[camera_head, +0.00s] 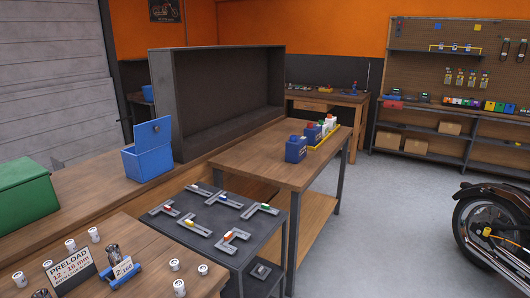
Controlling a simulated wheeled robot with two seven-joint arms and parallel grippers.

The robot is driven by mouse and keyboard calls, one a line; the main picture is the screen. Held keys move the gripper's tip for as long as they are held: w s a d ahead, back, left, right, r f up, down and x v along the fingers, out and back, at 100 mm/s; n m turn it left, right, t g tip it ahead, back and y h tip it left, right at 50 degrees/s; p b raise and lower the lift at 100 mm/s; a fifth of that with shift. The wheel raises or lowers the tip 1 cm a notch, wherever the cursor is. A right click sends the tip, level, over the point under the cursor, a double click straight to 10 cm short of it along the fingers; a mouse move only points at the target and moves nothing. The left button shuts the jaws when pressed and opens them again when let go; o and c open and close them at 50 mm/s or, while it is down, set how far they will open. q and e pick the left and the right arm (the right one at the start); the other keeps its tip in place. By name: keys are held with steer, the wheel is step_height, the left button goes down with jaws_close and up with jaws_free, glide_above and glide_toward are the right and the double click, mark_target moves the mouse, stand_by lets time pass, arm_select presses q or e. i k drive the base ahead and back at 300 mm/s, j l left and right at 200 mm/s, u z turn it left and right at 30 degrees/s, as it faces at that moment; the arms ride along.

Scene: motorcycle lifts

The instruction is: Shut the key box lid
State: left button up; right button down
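A small blue box (147,164) stands on the long wooden bench at the left, in front of the end of a dark open cabinet. Its blue lid (153,133) is raised and tilted up, with a small dark mark on its face. The box's inside is mostly hidden from this angle. No label shows that it is the key box, but it is the box with a lid standing open. Neither of my grippers is in view.
A green box (24,196) sits left of the blue one on the bench (92,186). The dark cabinet (222,90) stands close behind the blue box. A black cart (215,228) with several grey tools and a wooden table (278,160) are nearer. Open floor lies right.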

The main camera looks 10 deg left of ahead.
mark_target(148, 135)
steer(key=i+l+u, duration=0.15)
steer(key=i+u, duration=0.15)
steer(key=u, duration=0.15)
steer(key=i+l+u, duration=0.25)
steer(key=u, duration=0.25)
steer(key=i+l+u, duration=0.2)
steer(key=u, duration=0.25)
steer(key=i+l+u, duration=0.1)
steer(key=l+u, duration=0.4)
